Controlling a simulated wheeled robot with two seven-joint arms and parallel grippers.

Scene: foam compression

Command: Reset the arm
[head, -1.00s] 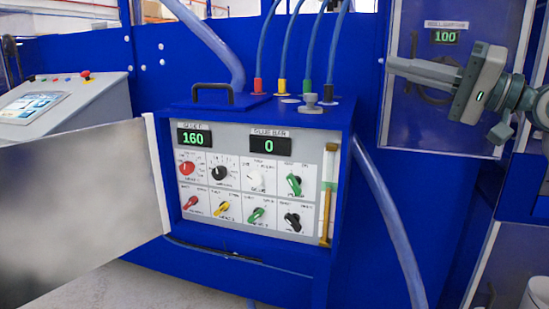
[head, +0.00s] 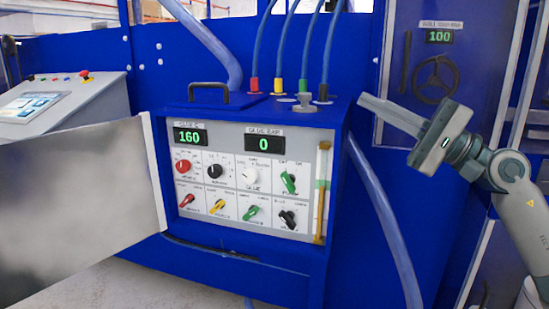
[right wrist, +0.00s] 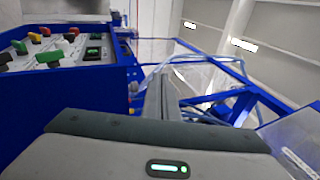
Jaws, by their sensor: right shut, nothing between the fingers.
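My right gripper (head: 368,101) is at the right of the head view, with its fingers pointing left. The fingers are shut together with nothing between them. It is in the air in front of the blue machine wall, to the right of the control box (head: 338,140), and appears apart from it. In the right wrist view the shut fingers (right wrist: 161,80) point away from the camera, and the control panel (right wrist: 62,45) with its knobs is at upper left. My left gripper is not in view.
A black handwheel (head: 436,80) is on the machine behind the gripper. A blue hose (head: 390,220) hangs right of the box. A console (head: 60,105) stands at left.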

